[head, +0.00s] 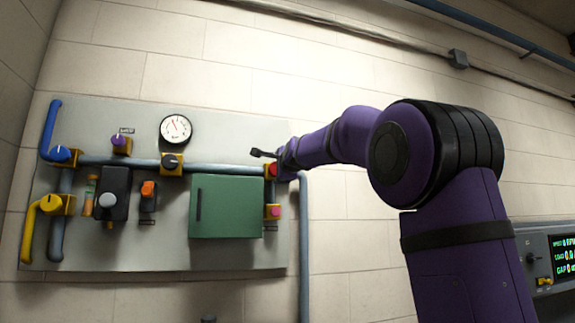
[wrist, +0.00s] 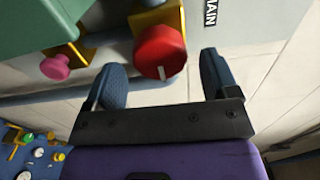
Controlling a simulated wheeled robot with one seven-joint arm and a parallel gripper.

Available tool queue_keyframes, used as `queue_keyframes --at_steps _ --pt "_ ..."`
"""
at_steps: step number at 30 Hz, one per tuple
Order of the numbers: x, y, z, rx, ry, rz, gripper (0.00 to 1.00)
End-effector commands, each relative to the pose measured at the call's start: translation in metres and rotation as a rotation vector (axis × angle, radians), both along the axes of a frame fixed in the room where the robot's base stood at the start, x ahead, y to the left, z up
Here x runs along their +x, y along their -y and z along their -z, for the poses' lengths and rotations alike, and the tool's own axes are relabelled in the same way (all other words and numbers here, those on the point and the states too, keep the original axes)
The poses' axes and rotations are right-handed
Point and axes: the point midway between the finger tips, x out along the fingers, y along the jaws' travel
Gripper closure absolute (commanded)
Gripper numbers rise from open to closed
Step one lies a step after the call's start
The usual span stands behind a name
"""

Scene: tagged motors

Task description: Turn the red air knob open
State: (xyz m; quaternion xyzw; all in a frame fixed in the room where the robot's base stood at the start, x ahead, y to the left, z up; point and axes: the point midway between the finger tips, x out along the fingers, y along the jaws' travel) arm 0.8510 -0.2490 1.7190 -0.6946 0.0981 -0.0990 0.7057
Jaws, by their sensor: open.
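The red air knob (wrist: 160,53) sits on a yellow block in the wrist view, with a white mark on its face near the lower edge. My gripper (wrist: 163,80) is open, with one blue finger on each side below the knob in the picture. The knob shows between and just beyond the fingertips. I cannot tell whether either finger touches it. Nothing is held.
A pink knob (head: 275,212) is below the red one; it also shows in the wrist view (wrist: 56,67). A green box (head: 227,206) stands out from the panel (head: 235,115) to the left. A blue knob (head: 60,153), a yellow knob (head: 50,203) and a gauge (head: 175,130) are farther left.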

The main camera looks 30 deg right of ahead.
Motion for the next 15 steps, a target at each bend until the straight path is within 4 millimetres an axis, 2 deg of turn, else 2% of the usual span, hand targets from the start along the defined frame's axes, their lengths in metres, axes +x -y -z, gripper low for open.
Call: queue_keyframes --at_steps 15 --pt "-0.041 -0.010 0.000 0.001 -0.001 0.001 0.20"
